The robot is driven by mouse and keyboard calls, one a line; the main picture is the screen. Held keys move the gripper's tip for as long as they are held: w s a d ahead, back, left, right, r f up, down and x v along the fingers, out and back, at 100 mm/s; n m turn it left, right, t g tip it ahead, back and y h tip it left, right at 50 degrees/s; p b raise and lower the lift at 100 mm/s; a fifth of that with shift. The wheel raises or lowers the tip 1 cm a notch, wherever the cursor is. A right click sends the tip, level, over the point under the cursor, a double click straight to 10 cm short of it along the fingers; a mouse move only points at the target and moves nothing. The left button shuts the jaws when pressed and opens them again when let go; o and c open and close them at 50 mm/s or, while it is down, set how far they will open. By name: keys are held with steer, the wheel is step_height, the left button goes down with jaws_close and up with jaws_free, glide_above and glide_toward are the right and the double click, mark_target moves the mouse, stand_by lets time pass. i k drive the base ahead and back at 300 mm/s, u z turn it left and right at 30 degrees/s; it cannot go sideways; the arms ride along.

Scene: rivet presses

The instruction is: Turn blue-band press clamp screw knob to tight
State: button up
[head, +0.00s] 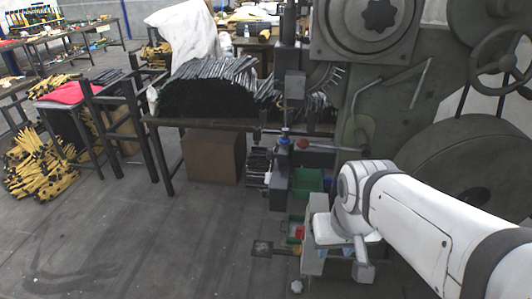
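A press with a blue band (284,131) on its upright spindle stands in the middle, in front of the bench. A red ball (303,143) is on a lever beside the band. A small pale star-shaped knob (296,286) shows low down near the bottom edge; I cannot tell whether it is the clamp screw knob, or how tight it is. My white arm comes in from the lower right and bends down at its wrist, to the right of the press's lower part. My gripper's fingers cannot be made out there, and no contact with a knob can be seen.
A large grey-green machine (385,95) with a handwheel and a big round wheel fills the right. A bench (215,123) piled with dark strips stands behind the press, a cardboard box (213,156) under it. Yellow-black bundles (42,168) lie left. The floor at lower left is clear.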

mark_target(270, 154)
steer(key=u, duration=0.1)
steer(key=i, duration=0.5)
steer(key=k, duration=0.5)
steer(key=u, duration=1.35)
steer(key=i, duration=1.05)
steer(key=z, duration=1.75)
